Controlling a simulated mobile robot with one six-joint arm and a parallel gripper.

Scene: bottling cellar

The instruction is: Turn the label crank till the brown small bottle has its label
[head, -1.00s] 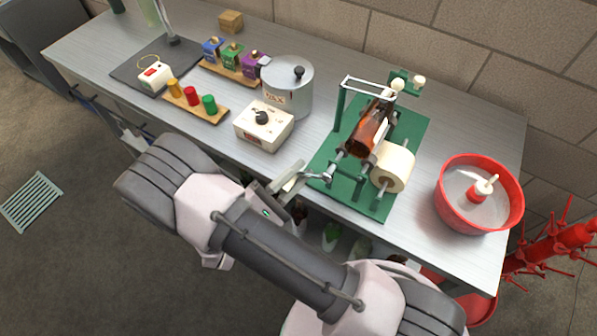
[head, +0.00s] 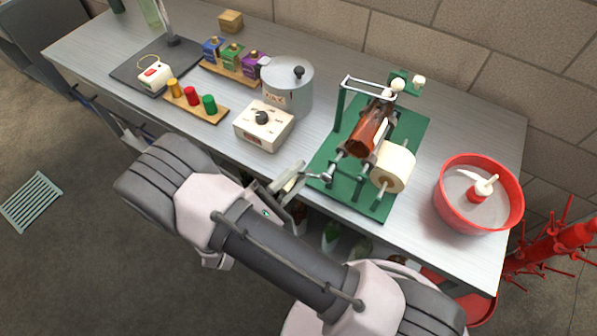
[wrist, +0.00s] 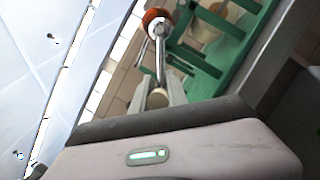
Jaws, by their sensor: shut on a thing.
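The brown small bottle (head: 365,137) lies on its side in the green labelling machine (head: 325,164). A pale strip shows along its right side; I cannot tell whether it is a label on the glass. A cream label roll (head: 394,166) sits beside it. The metal crank (head: 325,176) sticks out of the machine's front left. My gripper (head: 296,178) is at the crank's end, shut on its handle. In the wrist view, the fingers (wrist: 159,98) close around the handle's round end, with the crank arm (wrist: 160,45) leading to the bottle's brown end (wrist: 156,18).
A red basin (head: 453,211) with a small red-and-white bottle stands right of the machine. A cream dial box (head: 264,125) and a steel pot (head: 288,88) stand to its left. Coloured plugs (head: 192,96) and small boxes (head: 233,55) sit further left. A red bottle rack (head: 553,243) stands at right.

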